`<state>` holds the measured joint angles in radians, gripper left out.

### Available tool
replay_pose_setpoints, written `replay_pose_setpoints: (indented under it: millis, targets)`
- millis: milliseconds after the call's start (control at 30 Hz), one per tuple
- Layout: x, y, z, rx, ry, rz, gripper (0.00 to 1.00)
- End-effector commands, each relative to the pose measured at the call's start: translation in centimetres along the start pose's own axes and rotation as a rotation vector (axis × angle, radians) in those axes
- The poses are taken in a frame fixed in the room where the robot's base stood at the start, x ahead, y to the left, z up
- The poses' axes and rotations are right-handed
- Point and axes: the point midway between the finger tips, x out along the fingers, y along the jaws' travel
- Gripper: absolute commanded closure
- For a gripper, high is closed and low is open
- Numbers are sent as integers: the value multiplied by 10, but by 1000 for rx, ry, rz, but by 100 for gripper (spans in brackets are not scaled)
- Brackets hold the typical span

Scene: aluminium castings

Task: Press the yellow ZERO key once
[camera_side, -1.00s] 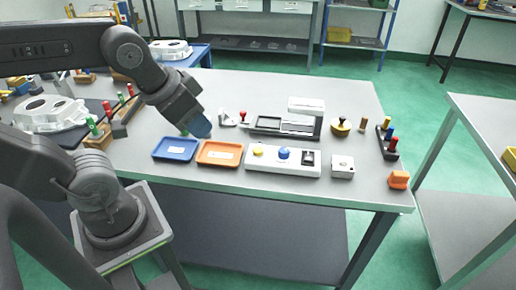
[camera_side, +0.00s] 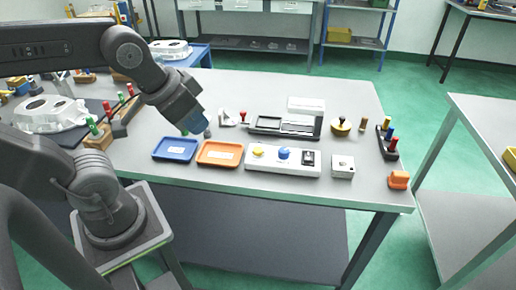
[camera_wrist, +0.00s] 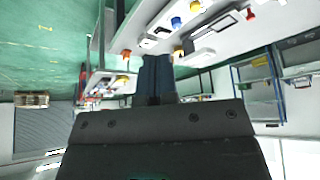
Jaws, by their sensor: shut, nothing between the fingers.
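The yellow key (camera_side: 258,152) sits at the left end of a white panel (camera_side: 270,168) near the table's front edge. A blue round knob (camera_side: 284,153) and a black switch (camera_side: 308,158) share that panel. Its lettering is too small to read. My gripper (camera_side: 195,124), with blue fingers, is shut and empty. It is left of the panel, above the table behind the blue tray, and apart from the yellow key. The shut fingers also show in the wrist view (camera_wrist: 156,75).
A blue tray (camera_side: 157,156) and an orange tray (camera_side: 204,162) lie left of the panel. A grey scale-like device (camera_side: 285,127) stands behind it. A small white box (camera_side: 342,167) and an orange block (camera_side: 399,180) are to its right.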

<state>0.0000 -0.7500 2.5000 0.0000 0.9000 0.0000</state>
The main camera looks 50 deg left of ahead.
Motion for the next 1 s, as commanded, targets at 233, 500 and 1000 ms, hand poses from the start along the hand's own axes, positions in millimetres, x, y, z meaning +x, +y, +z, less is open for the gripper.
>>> replay_pose_setpoints:
  millis: [233, 500, 1000]
  targets:
    - [0, 0, 0, 0, 0, 0, 100]
    - [0, 0, 0, 0, 0, 0, 100]
    - [32, -52, -47, 82, 135, -268, 100]
